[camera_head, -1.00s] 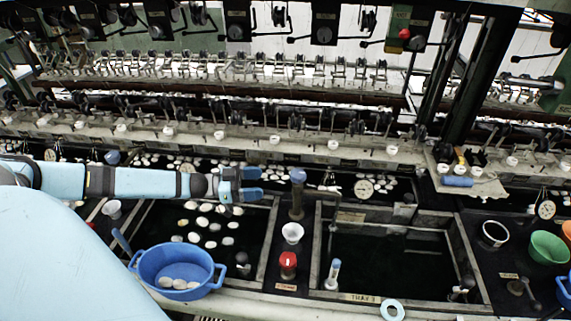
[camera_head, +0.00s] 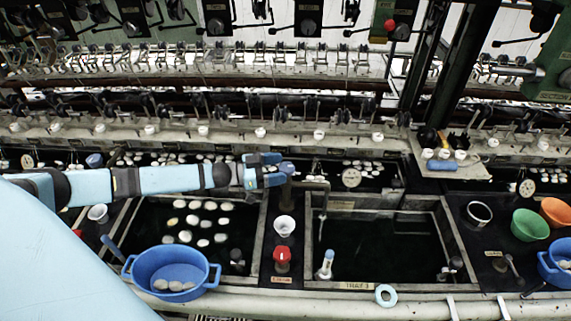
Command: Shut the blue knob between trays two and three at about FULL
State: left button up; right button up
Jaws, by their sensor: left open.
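The blue knob (camera_head: 288,169) tops a dark post between two sunken trays. The right tray (camera_head: 349,286) is labelled TRAY 3 and holds dark liquid. The left tray (camera_head: 262,218) has several pale cocoons floating in it. My left gripper (camera_head: 281,170) comes in from the left, open, with its blue fingertips right at the knob's left side. I cannot tell whether they touch it or reach around it. A thin pale streak shows below the spout right of the post. My right gripper is not in view.
A red knob (camera_head: 282,256) and a white cup (camera_head: 284,225) stand on the divider in front of the post. A blue basin (camera_head: 170,268) with cocoons sits at front left. Green (camera_head: 529,224) and orange (camera_head: 558,211) bowls are at right. Reeling machinery spans the back.

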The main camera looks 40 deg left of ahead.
pick_arm(q)
jog(key=shift+x, duration=1.4)
jog(key=c, duration=0.9)
jog(key=shift+f, duration=0.1)
